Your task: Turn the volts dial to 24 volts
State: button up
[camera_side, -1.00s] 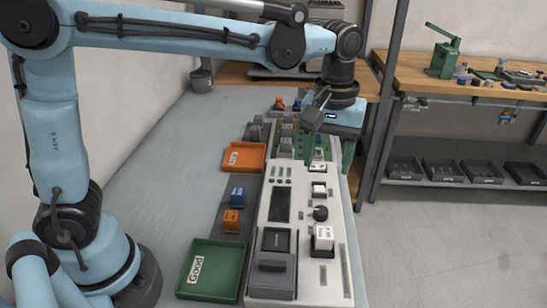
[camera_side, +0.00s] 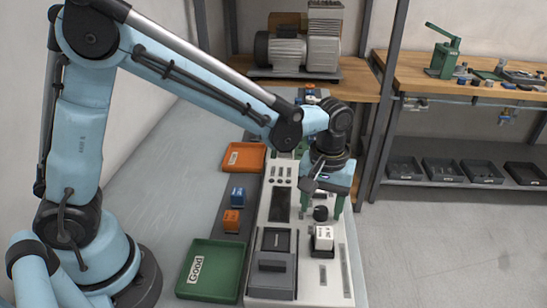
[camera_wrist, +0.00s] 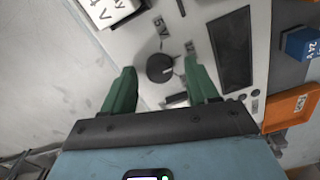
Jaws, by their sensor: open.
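The volts dial is a round black knob (camera_side: 320,213) on the white panel (camera_side: 335,270). In the wrist view the gripper (camera_wrist: 163,80) straddles the line to the dial. I cannot tell whether the fingers touch the panel. The exact dial setting is too small to read.
A white block (camera_side: 323,238) sits just in front of the dial. A dark screen (camera_side: 280,205) lies left of it. A green tray (camera_side: 212,270), an orange tray (camera_side: 243,157), a blue block (camera_side: 238,194) and an orange block (camera_side: 231,220) are further left.

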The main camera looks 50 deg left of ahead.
jog(key=shift+f, duration=0.25)
jog(key=c, duration=1)
jog(key=shift+c, duration=0.2)
jog(key=shift+m, duration=0.4)
jog(key=m, duration=1.1)
